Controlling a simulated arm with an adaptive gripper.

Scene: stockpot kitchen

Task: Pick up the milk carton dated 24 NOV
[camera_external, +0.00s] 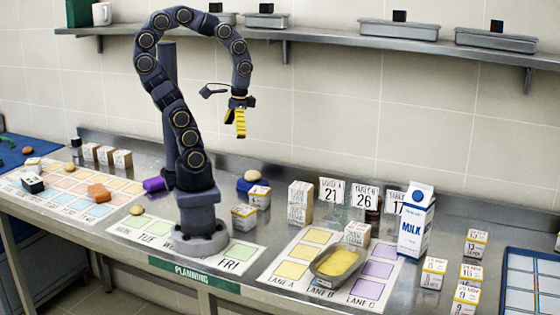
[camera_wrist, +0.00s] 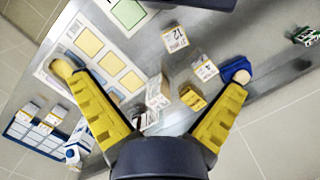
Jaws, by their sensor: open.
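A white and blue milk carton (camera_external: 415,228) stands upright on the steel counter at the right in the external view, behind the lane mat. It reads MILK, but I cannot make out a date on it. It also shows small at the lower left in the wrist view (camera_wrist: 78,150), beyond my left-hand finger. My gripper (camera_external: 240,132) hangs high above the counter, well up and to the left of the carton.
Number cards (camera_external: 365,196) and a stacked box (camera_external: 300,203) stand left of the carton. A tray of yellow food (camera_external: 340,262) lies on the lane mat (camera_external: 288,286) in front. Small dated boxes (camera_external: 433,272) stand to the right. A wall shelf (camera_external: 400,46) runs above.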

